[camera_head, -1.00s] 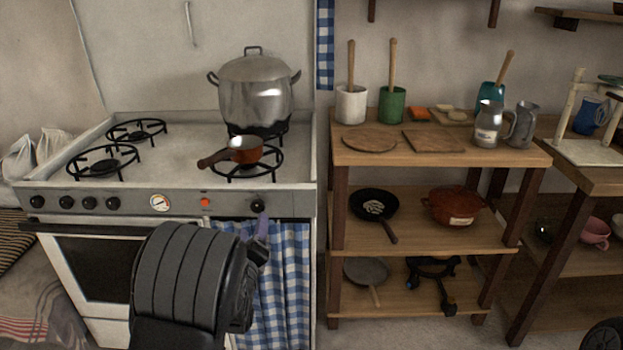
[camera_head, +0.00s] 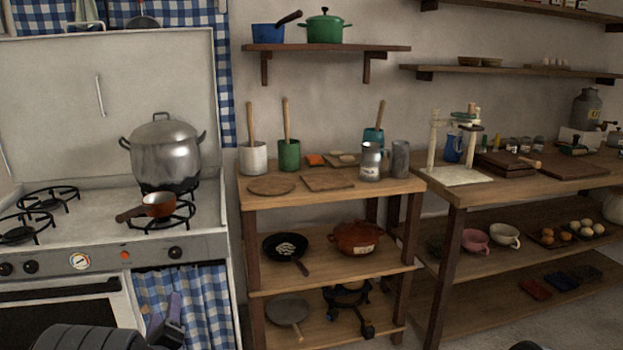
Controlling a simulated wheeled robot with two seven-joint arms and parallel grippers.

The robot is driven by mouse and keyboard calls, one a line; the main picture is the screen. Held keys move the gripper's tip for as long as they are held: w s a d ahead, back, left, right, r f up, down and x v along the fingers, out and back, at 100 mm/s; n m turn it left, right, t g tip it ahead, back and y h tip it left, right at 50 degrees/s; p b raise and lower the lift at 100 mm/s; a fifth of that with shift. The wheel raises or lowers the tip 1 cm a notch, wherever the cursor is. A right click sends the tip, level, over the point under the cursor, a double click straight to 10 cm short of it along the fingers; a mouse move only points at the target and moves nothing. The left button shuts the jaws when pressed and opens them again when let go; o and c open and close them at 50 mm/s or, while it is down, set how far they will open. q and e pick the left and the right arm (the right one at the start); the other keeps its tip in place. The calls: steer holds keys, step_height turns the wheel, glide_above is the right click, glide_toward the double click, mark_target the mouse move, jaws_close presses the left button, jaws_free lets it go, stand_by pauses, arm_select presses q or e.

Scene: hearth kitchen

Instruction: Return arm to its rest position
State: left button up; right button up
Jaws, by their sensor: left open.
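My left arm (camera_head: 88,338) shows only at the bottom left edge, as a dark ribbed link. My left gripper (camera_head: 170,322) is beside it, small and purplish-grey, with its jaws open and nothing seen in them. In the picture it overlaps the blue-checked curtain (camera_head: 205,300) below the stove front. Most of the arm is cut off by the lower edge. My right gripper is not in view.
The stove (camera_head: 105,195) at left bears a steel pot (camera_head: 165,155) and a small orange-brown saucepan (camera_head: 159,205). A wooden shelf unit (camera_head: 330,196) stands right of it, with a longer worktable (camera_head: 590,172) further right. Some floor shows at bottom right.

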arm_select(q)
steer(key=s+d+f+n+g+h, duration=0.1)
steer(key=d+f+n+g, duration=0.15)
steer(key=f+n, duration=0.35)
steer(key=s+d+f+n+g+h, duration=0.1)
steer(key=s+d+f+n+g, duration=0.1)
steer(key=d+f+n, duration=0.4)
steer(key=s+d+f+n+g+h, duration=0.2)
steer(key=s+d+f+n+g, duration=0.2)
steer(key=s+f, duration=0.5)
steer(key=s+d+f+n+g+h, duration=0.25)
steer(key=s+d+f+n, duration=0.2)
steer(key=s+f, duration=0.4)
steer(key=s+d+f+n+g+h, duration=0.1)
steer(key=s+d+f+n+g, duration=0.25)
steer(key=s, duration=0.45)
steer(key=s+d+f+n+g+h, duration=0.1)
steer(key=s+d+f+n+g, duration=0.1)
steer(key=s+d+f, duration=0.45)
step_height(320, 180, up, 18)
steer(key=a+p, duration=0.1)
steer(key=p, duration=1.4)
steer(key=shift+s+a, duration=0.35)
